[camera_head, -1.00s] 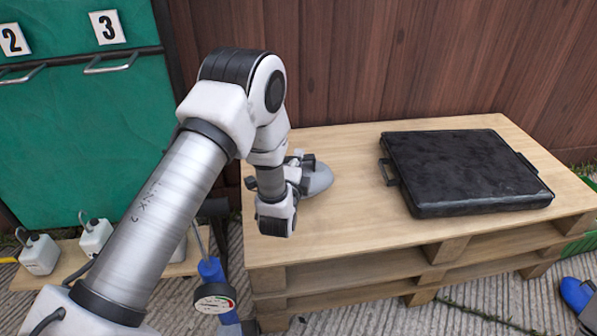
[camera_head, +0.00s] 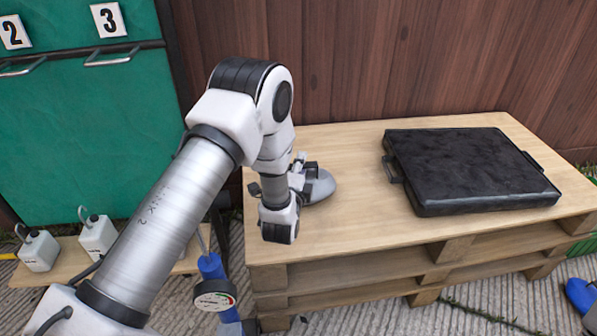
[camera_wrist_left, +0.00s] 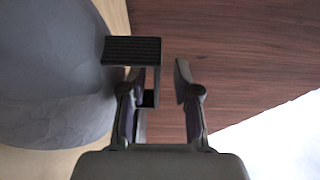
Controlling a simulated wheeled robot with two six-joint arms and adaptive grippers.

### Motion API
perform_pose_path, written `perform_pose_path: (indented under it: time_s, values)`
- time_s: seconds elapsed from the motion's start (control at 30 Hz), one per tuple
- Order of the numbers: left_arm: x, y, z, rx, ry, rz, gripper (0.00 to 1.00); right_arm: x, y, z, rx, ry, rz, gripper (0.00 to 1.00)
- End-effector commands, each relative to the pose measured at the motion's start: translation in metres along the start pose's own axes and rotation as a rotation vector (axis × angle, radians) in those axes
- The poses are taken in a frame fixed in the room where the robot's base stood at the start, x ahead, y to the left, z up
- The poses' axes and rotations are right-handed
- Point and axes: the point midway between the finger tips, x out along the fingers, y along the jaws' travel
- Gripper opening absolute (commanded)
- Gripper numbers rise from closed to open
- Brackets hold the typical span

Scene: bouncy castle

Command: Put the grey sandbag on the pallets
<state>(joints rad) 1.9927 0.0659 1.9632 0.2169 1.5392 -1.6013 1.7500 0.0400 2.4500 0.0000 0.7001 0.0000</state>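The grey sandbag (camera_head: 321,187) lies on the wooden pallets (camera_head: 350,235), near their left end; part of it is hidden behind my left arm. My left gripper (camera_head: 300,165) is beside the bag, at its left side. In the left wrist view, the bag (camera_wrist_left: 50,75) fills the left side, and a black ribbed strap (camera_wrist_left: 132,50) reaches from it across the left finger. The left gripper's fingers (camera_wrist_left: 160,85) stand apart with a clear gap between them. The right gripper is not in view.
A black case-like slab (camera_head: 470,170) lies on the right part of the pallets. A blue tool with a gauge (camera_head: 214,296) stands by the front left. Small white containers (camera_head: 97,237) sit at left before a green cabinet (camera_head: 90,130). A brown wooden wall (camera_head: 400,60) closes the back.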

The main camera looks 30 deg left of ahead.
Motion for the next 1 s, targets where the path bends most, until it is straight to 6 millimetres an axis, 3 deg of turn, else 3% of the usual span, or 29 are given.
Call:
perform_pose_path:
  time_s: [0.17,0.4,0.5,0.67,1.0]
  values:
    - [-0.030,-0.003,-0.001,0.004,0.002,0.006,0.31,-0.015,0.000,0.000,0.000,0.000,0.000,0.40]
    - [-0.092,-0.002,-0.001,0.004,0.002,0.007,0.31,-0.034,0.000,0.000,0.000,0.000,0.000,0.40]
    - [-0.110,-0.001,-0.001,0.003,0.002,0.005,0.31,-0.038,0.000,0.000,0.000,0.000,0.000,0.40]
    - [-0.120,0.000,0.000,0.001,0.000,0.001,0.31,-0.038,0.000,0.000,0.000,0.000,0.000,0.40]
    - [-0.120,0.000,0.000,0.000,0.000,0.000,0.31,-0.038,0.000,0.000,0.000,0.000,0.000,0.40]
